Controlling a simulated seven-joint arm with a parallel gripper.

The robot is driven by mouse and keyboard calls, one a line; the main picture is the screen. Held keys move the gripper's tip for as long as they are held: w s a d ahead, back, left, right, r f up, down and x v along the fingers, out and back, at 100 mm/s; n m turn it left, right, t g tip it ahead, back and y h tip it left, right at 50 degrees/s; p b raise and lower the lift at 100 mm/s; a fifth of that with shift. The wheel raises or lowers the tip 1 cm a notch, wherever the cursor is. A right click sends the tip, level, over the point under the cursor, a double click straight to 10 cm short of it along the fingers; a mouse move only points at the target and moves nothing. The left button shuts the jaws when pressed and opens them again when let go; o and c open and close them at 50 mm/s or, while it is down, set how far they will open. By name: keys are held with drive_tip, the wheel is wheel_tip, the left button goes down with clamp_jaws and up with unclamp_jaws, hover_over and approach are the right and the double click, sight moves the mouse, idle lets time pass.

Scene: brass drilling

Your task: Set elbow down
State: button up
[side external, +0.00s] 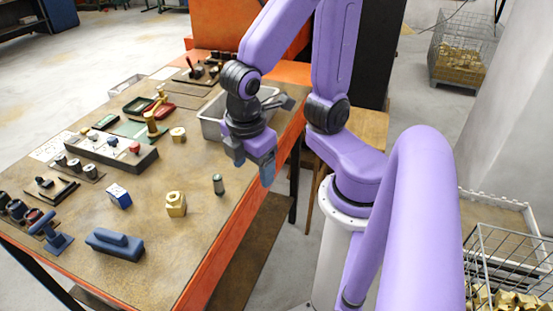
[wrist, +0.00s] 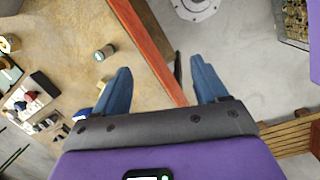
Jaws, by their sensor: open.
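My gripper (side external: 254,166) is open and empty, above the right edge of the bench; in the wrist view its two blue fingers (wrist: 160,68) stand wide apart over the orange edge and floor. Brass pieces stand on the bench: a block-like one (side external: 176,204) near the front, a smaller one (side external: 178,134) farther back, and a taller one (side external: 151,124) by the green mat. I cannot tell which of these is the elbow. Part of a brass piece (wrist: 8,43) shows at the left of the wrist view.
A small dark cylinder (side external: 218,184) stands near the gripper. Bare bench lies around the front brass piece.

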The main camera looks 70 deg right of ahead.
drive_tip(key=s, duration=0.1)
drive_tip(key=s+d+r+y, duration=0.1)
drive_tip(key=s, duration=0.1)
drive_tip(key=s+m+y, duration=0.1)
drive_tip(key=shift+s+d+r, duration=0.2)
drive_tip(key=shift+s+d, duration=0.05)
drive_tip(key=shift+s, duration=0.05)
